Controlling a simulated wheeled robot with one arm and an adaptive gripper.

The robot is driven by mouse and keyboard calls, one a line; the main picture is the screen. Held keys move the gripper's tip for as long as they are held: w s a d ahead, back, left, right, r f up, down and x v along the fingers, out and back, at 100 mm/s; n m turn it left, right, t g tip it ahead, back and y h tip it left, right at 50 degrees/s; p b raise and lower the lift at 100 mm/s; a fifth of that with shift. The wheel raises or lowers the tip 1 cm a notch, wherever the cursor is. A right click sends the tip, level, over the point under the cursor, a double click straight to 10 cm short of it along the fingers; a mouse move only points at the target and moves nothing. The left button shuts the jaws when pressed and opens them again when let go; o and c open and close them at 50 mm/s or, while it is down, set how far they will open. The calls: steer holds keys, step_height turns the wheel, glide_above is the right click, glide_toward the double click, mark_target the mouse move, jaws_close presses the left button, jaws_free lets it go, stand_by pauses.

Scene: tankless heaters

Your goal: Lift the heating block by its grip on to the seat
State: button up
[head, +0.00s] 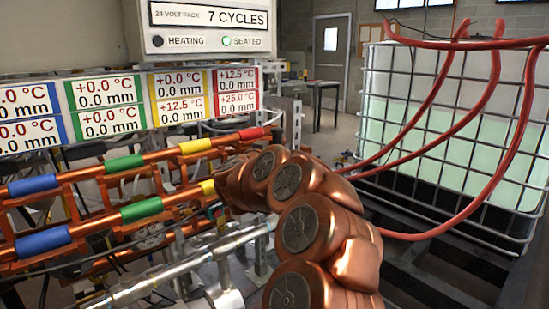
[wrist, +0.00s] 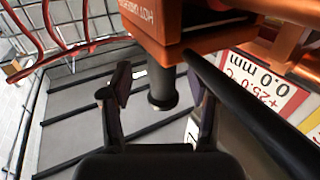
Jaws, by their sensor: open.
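In the wrist view, a copper-orange block, which looks like the heating block (wrist: 205,28), is at the top, with upside-down lettering beginning "HOT" on its face. A dark round grip (wrist: 161,88) with a flared end sticks out from it towards my gripper (wrist: 160,103). My gripper is open, one finger on each side of the grip; there are visible gaps and no clear contact. In the head view my copper-coloured arm reaches to the orange rack, and the gripper and block are hidden there. I cannot make out the seat for certain.
The orange rack (head: 85,180) carries pipes with coloured sleeves. Above it are temperature cards (head: 110,107) and a panel (head: 210,28) with a green "SEATED" lamp. Red hoses (head: 455,225) loop before a caged tank (head: 455,120) at right. A black bar (wrist: 250,110) runs close beside one finger.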

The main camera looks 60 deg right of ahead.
steer(key=shift+w+d, duration=0.15)
steer(key=shift+d, duration=0.55)
steer(key=shift+w+d, duration=0.15)
steer(key=shift+d, duration=0.55)
jaws_close()
